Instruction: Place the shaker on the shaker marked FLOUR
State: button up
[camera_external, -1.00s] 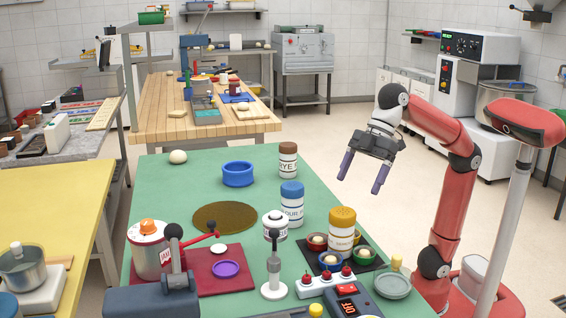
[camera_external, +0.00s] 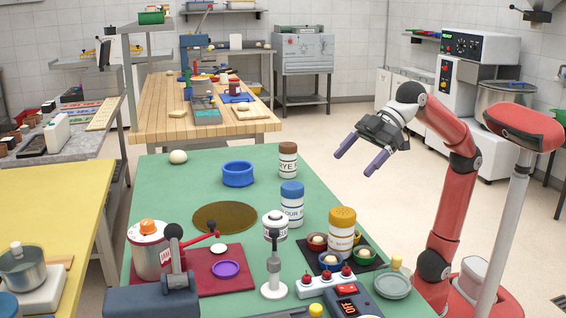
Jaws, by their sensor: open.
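The blue-capped white shaker (camera_external: 291,204) stands upright on the green table; its label shows only "OUR", the rest being turned out of sight. A brown-capped shaker (camera_external: 288,161) with "RYE" on its label stands behind it. A yellow-capped shaker (camera_external: 341,230) stands upright in front and to the right; its label is too small to read. A white-topped container (camera_external: 275,220) is partly hidden behind a grey stand. My gripper (camera_external: 356,163) is open and empty in the air, off the table's right side, with its purple fingers pointing down and left.
Small coloured bowls (camera_external: 331,261) sit on a dark mat beside the yellow-capped shaker. A blue ring-shaped bowl (camera_external: 238,174), a brown disc (camera_external: 225,217) and a dough ball (camera_external: 178,157) lie on the table. A switch strip (camera_external: 324,284) is at the front. The table's far right is clear.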

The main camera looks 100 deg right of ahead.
jog(key=s+t+y+b, duration=0.1)
jog(key=t+y+b, duration=0.1)
jog(key=t+y, duration=0.35)
jog(key=t+h, duration=0.1)
send_near(333, 222)
jog(key=shift+w+f+n, duration=0.1)
jog(key=shift+w+n, duration=0.2)
jog(key=shift+w, duration=0.2)
jog(key=shift+x, duration=1.15)
jog(key=shift+p+x, duration=0.45)
jog(key=shift+x, duration=2.25)
jog(key=shift+a, duration=0.15)
jog(key=shift+s, duration=0.1)
jog(key=shift+c, duration=0.5)
